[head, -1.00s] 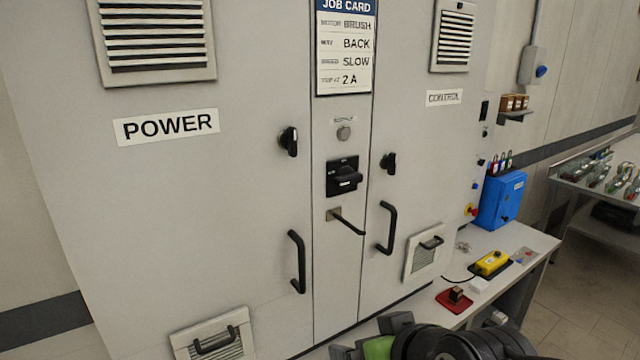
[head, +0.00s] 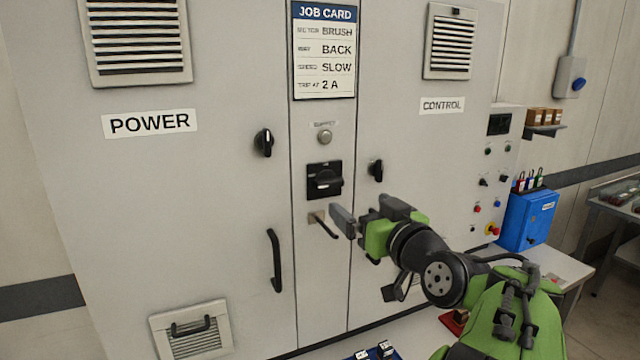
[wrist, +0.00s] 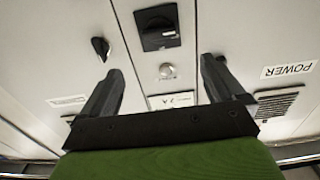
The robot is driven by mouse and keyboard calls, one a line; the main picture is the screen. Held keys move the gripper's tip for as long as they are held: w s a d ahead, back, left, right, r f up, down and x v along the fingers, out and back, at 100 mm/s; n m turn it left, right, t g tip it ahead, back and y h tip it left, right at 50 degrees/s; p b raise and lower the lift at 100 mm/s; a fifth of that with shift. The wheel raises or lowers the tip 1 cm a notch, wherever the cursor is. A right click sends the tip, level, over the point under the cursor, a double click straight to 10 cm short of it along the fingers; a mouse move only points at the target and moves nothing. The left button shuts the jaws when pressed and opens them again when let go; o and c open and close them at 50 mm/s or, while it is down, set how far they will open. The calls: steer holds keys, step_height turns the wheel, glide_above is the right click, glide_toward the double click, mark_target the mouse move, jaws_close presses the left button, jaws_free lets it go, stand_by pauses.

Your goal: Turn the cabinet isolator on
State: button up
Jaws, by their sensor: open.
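The cabinet isolator (head: 324,181) is a black rotary switch on a black square plate, set in the narrow middle panel between the two doors. Its handle lies roughly horizontal. It also shows at the top of the wrist view (wrist: 158,27). My gripper (head: 366,212) is open and empty, in front of the cabinet to the right of and below the isolator in the head view. In the wrist view my gripper (wrist: 160,68) has its fingers spread wide, and the isolator appears beyond the gap between them, apart from both.
A metal lever (head: 322,226) sticks out below the isolator. A round silver fitting (head: 324,136) sits above it, under the job card (head: 324,48). Black door knobs (head: 264,142) and a door handle (head: 274,260) protrude nearby. A blue box (head: 527,220) stands at the right.

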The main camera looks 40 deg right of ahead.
mark_target(334, 185)
steer(key=p+x, duration=0.2)
steer(key=x, duration=1.1)
steer(key=shift+w+d+p, duration=0.15)
steer(key=shift+p, duration=0.15)
steer(key=shift+f, duration=0.1)
steer(key=c, duration=1)
steer(key=shift+c, duration=0.2)
steer(key=shift+m, duration=0.4)
steer(key=m, duration=0.3)
steer(key=shift+d+m, duration=0.1)
steer(key=shift+m, duration=0.2)
steer(key=m, duration=0.4)
steer(key=m+p, duration=0.1)
steer(key=m, duration=0.4)
steer(key=shift+d+f, duration=0.1)
steer(key=shift+d, duration=0.05)
steer(key=shift+f+m+p, duration=0.15)
steer(key=shift+m+p, duration=0.75)
steer(key=shift+m, duration=1.3)
